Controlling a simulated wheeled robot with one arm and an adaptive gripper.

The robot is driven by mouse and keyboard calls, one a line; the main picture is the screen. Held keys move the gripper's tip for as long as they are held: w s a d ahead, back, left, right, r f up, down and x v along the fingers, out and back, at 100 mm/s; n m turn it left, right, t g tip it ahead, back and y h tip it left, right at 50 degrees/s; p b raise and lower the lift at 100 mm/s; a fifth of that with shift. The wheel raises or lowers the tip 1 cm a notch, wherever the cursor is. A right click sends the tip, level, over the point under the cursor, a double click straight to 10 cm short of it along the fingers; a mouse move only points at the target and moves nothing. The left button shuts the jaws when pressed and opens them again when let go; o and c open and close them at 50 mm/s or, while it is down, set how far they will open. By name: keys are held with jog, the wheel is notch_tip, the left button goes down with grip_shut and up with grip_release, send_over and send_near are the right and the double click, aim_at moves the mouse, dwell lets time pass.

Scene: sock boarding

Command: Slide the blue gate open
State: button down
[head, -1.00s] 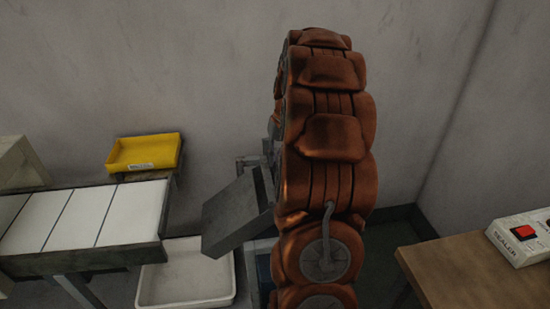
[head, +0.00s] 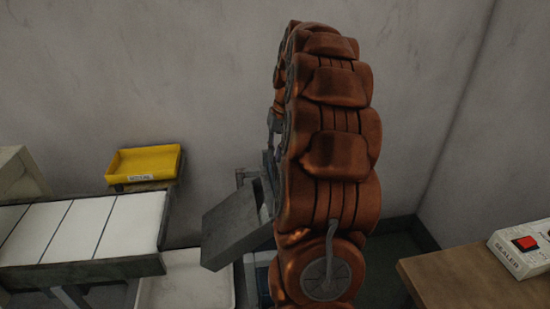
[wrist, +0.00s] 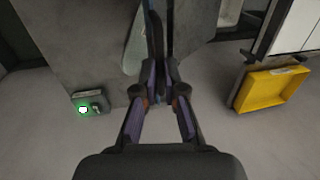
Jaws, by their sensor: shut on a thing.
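In the wrist view my gripper (wrist: 159,76) has its fingers drawn together at the middle, shut on a small part that they mostly hide. A thin blue strip, seemingly the edge of the blue gate (wrist: 170,17), runs up just beyond the fingertips, beside a dark upright bar. The rest of the gate is hidden. In the head view my copper-coloured arm covers the gripper and most of the gate area. A sliver of blue shows low beside the arm, next to a grey sloping chute (head: 237,222).
A yellow tray (head: 144,163) sits by the back wall; it also shows in the wrist view (wrist: 271,89). A white slatted table (head: 85,232) and white bin (head: 185,283) are left. A wooden table (head: 480,268) with a sealer (head: 525,250) is right. A green-lit box (wrist: 88,104) is near the gripper.

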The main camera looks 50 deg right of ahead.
jog(key=c, duration=1.2)
grip_release()
jog(key=shift+c, duration=0.2)
notch_tip(320, 180, up, 12)
jog(key=s+d, duration=0.1)
jog(key=d, duration=0.1)
jog(key=shift+s+f, duration=0.15)
